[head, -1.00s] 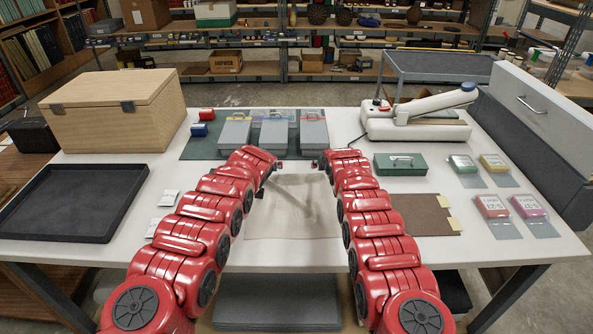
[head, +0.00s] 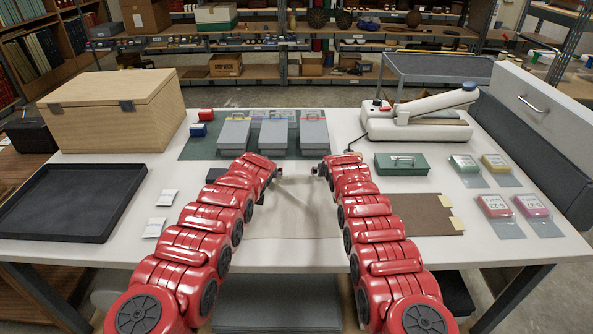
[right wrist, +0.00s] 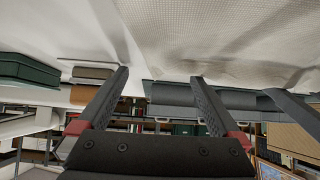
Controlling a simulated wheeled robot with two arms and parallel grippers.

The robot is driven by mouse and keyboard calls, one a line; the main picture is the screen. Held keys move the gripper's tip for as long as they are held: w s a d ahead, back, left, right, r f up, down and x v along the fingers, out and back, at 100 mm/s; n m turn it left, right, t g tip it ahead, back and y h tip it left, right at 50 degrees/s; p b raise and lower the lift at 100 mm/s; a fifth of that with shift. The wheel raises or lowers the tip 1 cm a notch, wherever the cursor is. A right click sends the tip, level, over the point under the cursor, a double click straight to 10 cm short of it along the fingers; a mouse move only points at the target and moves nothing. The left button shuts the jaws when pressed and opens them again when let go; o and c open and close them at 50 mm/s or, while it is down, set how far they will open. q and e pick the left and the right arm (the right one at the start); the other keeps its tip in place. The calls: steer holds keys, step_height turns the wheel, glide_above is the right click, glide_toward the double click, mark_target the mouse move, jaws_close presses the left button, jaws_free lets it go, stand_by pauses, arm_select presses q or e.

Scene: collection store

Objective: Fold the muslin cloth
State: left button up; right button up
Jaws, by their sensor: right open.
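The pale muslin cloth (head: 300,222) lies on the white table between my arms. Its near edge shows faintly, and my arms hide its sides. In the right wrist view the woven cloth (right wrist: 225,40) fills the top right, with soft creases. My right gripper (right wrist: 160,76) is open, its two fingers apart and the cloth close to the tips. In the head view my right gripper (head: 317,171) is near the cloth's far part. My left gripper (head: 279,173) is opposite it on the left. The left jaws are too small to read.
Grey boxes (head: 273,138) stand on a dark green mat behind the grippers. A green case (head: 401,164) and a brown board (head: 415,213) lie to the right. A black tray (head: 70,203) and white packets (head: 161,212) lie left. Table is clear near the front edge.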

arm_select(q)
steer(key=shift+s+f, duration=0.1)
steer(key=shift+f, duration=0.05)
steer(key=shift+c, duration=0.2)
arm_select(e)
steer(key=shift+s+f, duration=0.1)
steer(key=shift+f, duration=0.05)
steer(key=shift+c, duration=0.2)
arm_select(q)
steer(key=shift+s+f, duration=0.15)
steer(key=shift+f, duration=0.05)
jaws_close()
arm_select(e)
jaws_close()
